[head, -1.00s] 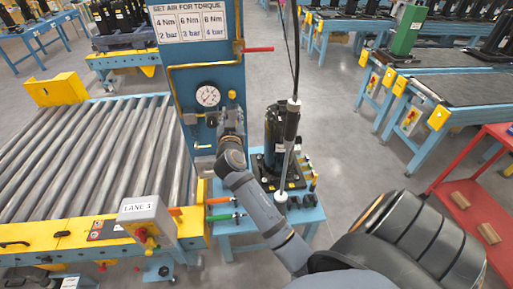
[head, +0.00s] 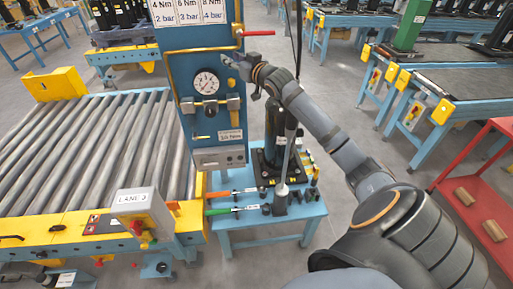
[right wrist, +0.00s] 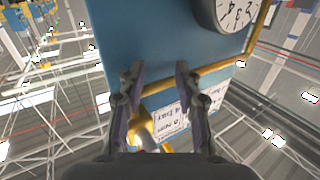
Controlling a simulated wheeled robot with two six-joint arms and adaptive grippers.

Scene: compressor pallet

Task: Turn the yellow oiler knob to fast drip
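A small yellow knob (head: 231,83) shows on the blue panel, just right of the round pressure gauge (head: 207,83). I take it for the oiler knob; its setting is too small to read. My right gripper (head: 229,61) is in front of the panel, above the knob and apart from it. In the right wrist view its two fingers (right wrist: 158,72) are spread with nothing held between them. The gauge (right wrist: 232,12) shows there at the top right, and I cannot make out the oiler knob. My left gripper is not in view.
A yellow pipe (head: 200,49) crosses the panel near my right gripper, below a red handle (head: 258,33) and the torque sign (head: 195,12). Below, a blue table (head: 265,218) holds a black compressor (head: 272,145) and tools. A roller conveyor (head: 90,150) lies left.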

